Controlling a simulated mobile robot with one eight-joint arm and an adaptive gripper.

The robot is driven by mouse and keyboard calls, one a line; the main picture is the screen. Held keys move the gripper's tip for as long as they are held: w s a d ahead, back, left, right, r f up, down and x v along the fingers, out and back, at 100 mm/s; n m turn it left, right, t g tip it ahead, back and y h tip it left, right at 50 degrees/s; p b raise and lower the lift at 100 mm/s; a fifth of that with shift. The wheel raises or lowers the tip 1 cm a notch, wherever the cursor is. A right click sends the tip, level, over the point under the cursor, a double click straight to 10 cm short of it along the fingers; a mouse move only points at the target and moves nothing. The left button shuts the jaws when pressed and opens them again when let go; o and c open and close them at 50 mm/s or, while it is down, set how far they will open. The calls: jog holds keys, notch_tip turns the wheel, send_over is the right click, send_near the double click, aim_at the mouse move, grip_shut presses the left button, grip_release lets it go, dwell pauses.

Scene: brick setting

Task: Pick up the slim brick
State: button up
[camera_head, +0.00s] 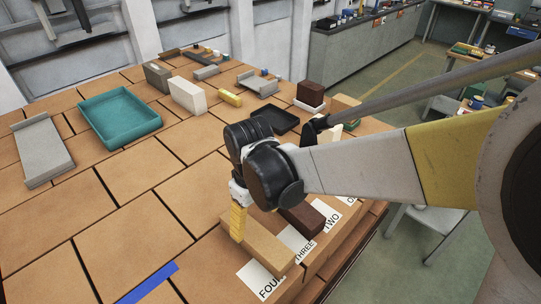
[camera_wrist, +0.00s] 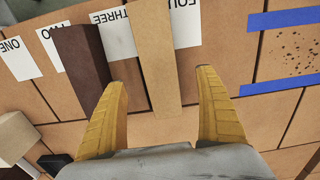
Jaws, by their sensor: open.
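A long, slim tan brick (camera_head: 262,246) lies at the table's front edge, by the FOUR and THREE cards. In the wrist view the tan brick (camera_wrist: 153,50) runs upward from between my two yellow fingers, with a gap on each side. A dark brown brick (camera_head: 302,217) lies beside it; in the wrist view that brick (camera_wrist: 80,58) is left of the left finger. My gripper (camera_wrist: 161,78) is open and empty, its fingers pointing down in the head view (camera_head: 238,222) at the tan brick's near-left end. I cannot tell how far the fingertips are above the table.
Number cards lie in a row along the front edge. A teal tray (camera_head: 118,112), a grey plate (camera_head: 42,152), a white block (camera_head: 187,96) and a black tray (camera_head: 276,119) stand farther back. Blue tape (camera_head: 148,284) marks the left. The table's left middle is clear.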

aim_at(255, 234)
jog(key=f, duration=0.2)
jog(key=shift+s+a+f, duration=0.1)
jog(key=shift+a+f, duration=0.1)
jog(key=shift+f, duration=0.2)
jog(key=f, duration=0.4)
jog(key=f+b, duration=0.1)
jog(key=f, duration=0.1)
jog(key=shift+w, duration=0.3)
jog(key=shift+r, duration=0.1)
jog(key=c, duration=1.5)
